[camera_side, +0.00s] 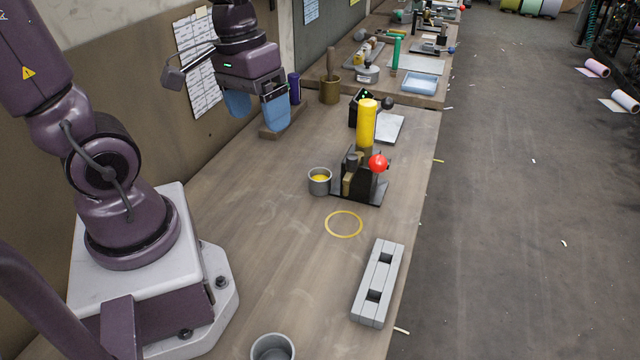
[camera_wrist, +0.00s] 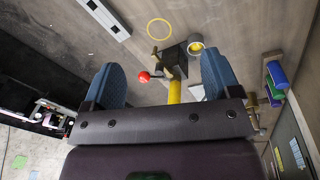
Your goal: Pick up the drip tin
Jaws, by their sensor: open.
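A small grey tin with yellow inside (camera_side: 320,182) stands upright on the bench, just left of a dark stand; it also shows in the wrist view (camera_wrist: 195,47), near the tip of the right finger. A second grey tin (camera_side: 272,347) is partly cut off at the bottom edge of the side view. I cannot tell from looks alone which is the drip tin. My gripper (camera_side: 257,108), with blue fingers, is open and empty, raised above the bench behind and left of the yellow-filled tin. Its fingers are spread wide in the wrist view (camera_wrist: 163,65).
The dark stand (camera_side: 362,185) has a red ball knob (camera_side: 378,163) and a tall yellow cylinder (camera_side: 366,122). A yellow ring (camera_side: 343,224) lies on clear bench. A grey slotted block (camera_side: 378,283) is near the right edge. A brown pot (camera_side: 330,90) stands behind.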

